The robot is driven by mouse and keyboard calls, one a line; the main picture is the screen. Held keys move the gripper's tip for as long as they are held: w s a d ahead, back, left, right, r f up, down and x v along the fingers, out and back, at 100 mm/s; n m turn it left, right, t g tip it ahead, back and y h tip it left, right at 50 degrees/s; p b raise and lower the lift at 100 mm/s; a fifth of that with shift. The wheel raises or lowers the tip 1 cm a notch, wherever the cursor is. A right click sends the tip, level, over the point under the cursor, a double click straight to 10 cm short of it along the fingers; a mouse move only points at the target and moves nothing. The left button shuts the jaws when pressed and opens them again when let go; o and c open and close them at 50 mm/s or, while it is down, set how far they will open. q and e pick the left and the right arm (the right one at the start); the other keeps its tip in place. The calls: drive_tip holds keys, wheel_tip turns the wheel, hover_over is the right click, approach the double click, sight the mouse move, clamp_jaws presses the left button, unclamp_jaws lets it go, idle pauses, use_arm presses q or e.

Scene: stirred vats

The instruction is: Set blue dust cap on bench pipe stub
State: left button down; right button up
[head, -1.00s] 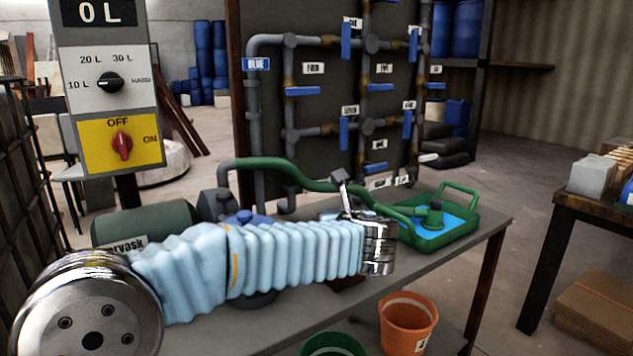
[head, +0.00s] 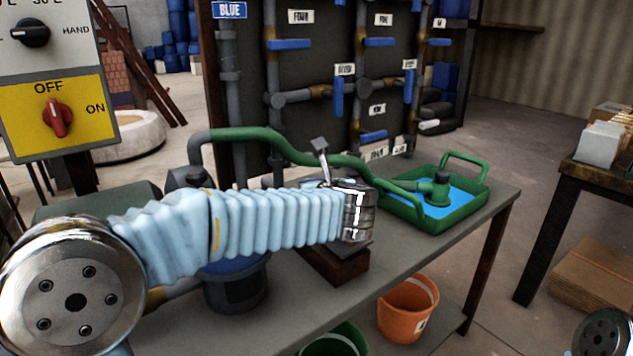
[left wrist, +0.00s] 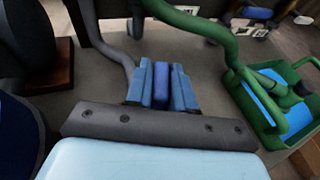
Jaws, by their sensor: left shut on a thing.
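In the left wrist view my left gripper (left wrist: 161,78) is shut on a darker blue piece, the blue dust cap (left wrist: 161,90), between its light blue fingers. In the head view my left arm's sleeve and metal wrist hide the gripper and the cap. A red-brown block (head: 340,265) with a dark top sits on the bench below my wrist. My right gripper is out of view.
A green tray (head: 405,209) with blue liquid and a green fitting stands on the bench's right. A green hose (head: 265,140) runs behind my wrist. A dark blue pot (head: 235,290) stands left of the block. An orange bucket (head: 408,308) is below the bench.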

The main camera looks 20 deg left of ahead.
use_arm(q)
drive_tip(key=shift+f+b, duration=0.35)
drive_tip(key=shift+f, duration=0.7)
drive_tip(key=shift+s+d+b, duration=0.1)
drive_tip(key=shift+b, duration=0.2)
idle(0.7)
drive_tip(key=shift+f+b, duration=0.55)
drive_tip(key=shift+b, duration=0.3)
drive_tip(key=c, duration=1.3)
unclamp_jaws()
drive_tip(key=shift+o, duration=0.2)
drive_tip(key=shift+s, duration=0.1)
drive_tip(key=b+v, duration=0.1)
drive_tip(key=v, duration=1)
